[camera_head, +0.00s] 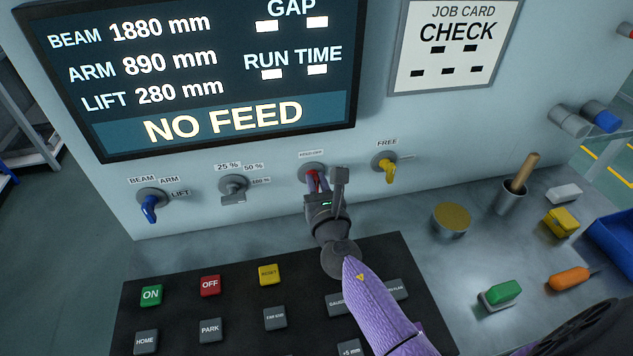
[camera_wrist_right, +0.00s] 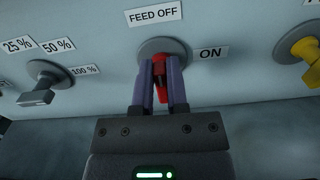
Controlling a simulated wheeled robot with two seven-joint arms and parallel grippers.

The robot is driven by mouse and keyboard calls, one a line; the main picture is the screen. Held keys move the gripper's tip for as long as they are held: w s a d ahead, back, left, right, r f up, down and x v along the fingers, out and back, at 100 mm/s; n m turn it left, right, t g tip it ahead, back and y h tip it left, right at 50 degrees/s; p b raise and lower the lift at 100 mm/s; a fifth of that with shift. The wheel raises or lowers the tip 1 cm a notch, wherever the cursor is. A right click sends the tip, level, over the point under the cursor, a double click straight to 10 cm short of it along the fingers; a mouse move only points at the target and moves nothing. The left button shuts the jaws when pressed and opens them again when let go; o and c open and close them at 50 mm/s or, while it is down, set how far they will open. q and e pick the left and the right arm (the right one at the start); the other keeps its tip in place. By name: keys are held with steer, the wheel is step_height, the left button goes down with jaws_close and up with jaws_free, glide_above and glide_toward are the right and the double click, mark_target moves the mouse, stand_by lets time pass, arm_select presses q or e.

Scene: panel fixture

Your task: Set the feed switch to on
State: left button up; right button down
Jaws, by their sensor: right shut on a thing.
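The feed switch is a red lever on a round grey base on the panel, seen in the wrist view (camera_wrist_right: 163,92) and in the head view (camera_head: 312,183). A FEED OFF label (camera_wrist_right: 154,14) is above it and an ON label (camera_wrist_right: 210,54) is to its right. The lever points downward in the wrist view. My right gripper (camera_wrist_right: 161,85) is shut on the lever, one finger on each side; the fingers cover part of it. The display (camera_head: 224,122) reads NO FEED. My left gripper is not in view.
A yellow switch (camera_head: 389,171) is to the right, with a grey switch (camera_head: 234,188) and a blue switch (camera_head: 150,207) to the left. A button console (camera_head: 240,300) lies below. A yellow-topped round tin (camera_head: 451,218) and a cup (camera_head: 511,198) stand on the bench to the right.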

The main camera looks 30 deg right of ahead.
steer(key=m, duration=0.2)
steer(key=m+b, duration=0.1)
steer(key=m, duration=0.1)
steer(key=shift+s+d+f+m, duration=0.1)
steer(key=shift+d+f+m, duration=0.1)
steer(key=shift+d+m, duration=0.15)
steer(key=m, duration=0.1)
steer(key=m+b, duration=0.1)
steer(key=m, duration=0.2)
steer(key=shift+s+d+f, duration=0.1)
steer(key=shift+d+f, duration=0.1)
steer(key=shift+d, duration=0.1)
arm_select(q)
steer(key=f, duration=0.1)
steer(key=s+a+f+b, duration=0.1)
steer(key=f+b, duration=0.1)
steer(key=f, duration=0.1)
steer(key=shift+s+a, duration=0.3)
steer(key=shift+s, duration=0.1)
arm_select(e)
steer(key=m, duration=0.5)
steer(key=f+m, duration=0.1)
steer(key=m, duration=0.2)
steer(key=shift+d+m, duration=0.2)
steer(key=shift+m, duration=0.35)
steer(key=c, duration=0.6)
jaws_free()
steer(key=shift+c, duration=0.2)
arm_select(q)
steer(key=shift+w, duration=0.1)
